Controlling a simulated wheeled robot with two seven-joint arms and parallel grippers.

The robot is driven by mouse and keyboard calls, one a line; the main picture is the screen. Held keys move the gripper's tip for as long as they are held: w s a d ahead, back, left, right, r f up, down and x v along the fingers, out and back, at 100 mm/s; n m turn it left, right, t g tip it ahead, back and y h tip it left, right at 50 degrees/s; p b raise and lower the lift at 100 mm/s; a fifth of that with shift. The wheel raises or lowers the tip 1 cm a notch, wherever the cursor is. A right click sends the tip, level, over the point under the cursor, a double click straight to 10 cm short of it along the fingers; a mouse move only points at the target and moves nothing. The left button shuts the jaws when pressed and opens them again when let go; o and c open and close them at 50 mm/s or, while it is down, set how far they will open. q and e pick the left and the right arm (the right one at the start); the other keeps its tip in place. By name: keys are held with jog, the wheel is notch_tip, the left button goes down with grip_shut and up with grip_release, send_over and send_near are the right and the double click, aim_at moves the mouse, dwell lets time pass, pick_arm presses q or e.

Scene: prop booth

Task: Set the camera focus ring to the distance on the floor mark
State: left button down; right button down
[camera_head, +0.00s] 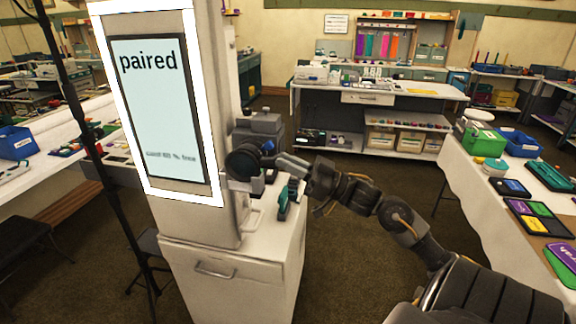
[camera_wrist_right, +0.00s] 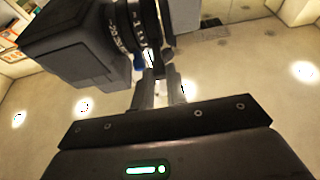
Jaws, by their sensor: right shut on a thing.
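The dark camera (camera_head: 264,130) sits on the white cabinet beside the screen, its round lens (camera_head: 243,163) facing front left. My right gripper (camera_head: 276,161) reaches the lens from the right. Its fingers (camera_wrist_right: 159,88) are closed up at the ring's lower edge, and the exact contact is partly hidden. My left gripper is not in view. I cannot make out a floor mark.
A tall screen (camera_head: 160,110) reading "paired" stands left of the camera on the white cabinet (camera_head: 232,275). A teal and dark item (camera_head: 284,203) lies on the cabinet top below my right gripper. Tables with bins and trays (camera_head: 530,220) stand at the right. Open floor lies behind the cabinet.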

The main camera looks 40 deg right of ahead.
jog(key=c, duration=1.4)
grip_release()
jog(key=b+v, duration=0.3)
jog(key=v, duration=0.8)
jog(key=shift+w, duration=0.1)
